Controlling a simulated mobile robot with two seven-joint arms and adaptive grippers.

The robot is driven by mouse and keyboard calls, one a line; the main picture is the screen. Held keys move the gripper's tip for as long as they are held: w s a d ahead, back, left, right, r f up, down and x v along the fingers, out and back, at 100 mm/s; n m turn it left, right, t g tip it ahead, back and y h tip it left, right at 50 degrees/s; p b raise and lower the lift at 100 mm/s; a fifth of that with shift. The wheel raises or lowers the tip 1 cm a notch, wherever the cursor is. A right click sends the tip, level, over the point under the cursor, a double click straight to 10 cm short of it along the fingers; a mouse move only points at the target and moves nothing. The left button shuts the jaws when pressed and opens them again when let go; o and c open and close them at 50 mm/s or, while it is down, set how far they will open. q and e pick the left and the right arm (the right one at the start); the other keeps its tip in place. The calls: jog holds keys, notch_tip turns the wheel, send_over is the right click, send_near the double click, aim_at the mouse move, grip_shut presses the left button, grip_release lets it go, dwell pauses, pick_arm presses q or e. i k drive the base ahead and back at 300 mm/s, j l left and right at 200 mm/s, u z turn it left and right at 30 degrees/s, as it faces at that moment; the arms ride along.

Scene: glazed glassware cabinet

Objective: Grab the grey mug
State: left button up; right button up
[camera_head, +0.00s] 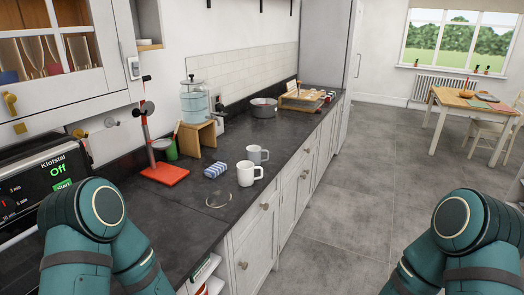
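The grey mug (255,154) stands upright on the dark counter (225,232), with its handle toward the right. A white mug (246,174) stands upright just in front of it, nearer to me, its handle also toward the right. In the picture the white mug comes close to the grey mug's lower edge. I cannot tell whether they touch. My two arms show at the bottom left and bottom right, but neither gripper is in view.
A blue-and-white striped item (215,170) and a clear round glass item (218,201) lie left of the mugs. A red-based stand (164,174), wooden riser (190,139), water dispenser (194,103) and pot (263,108) are on the counter. The floor (345,205) right of it is clear.

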aim_at(258, 156)
jog(key=i+l, duration=0.35)
jog(key=i, duration=0.2)
jog(key=i+l, duration=0.35)
jog(key=i, duration=0.2)
jog(key=j+u, duration=0.05)
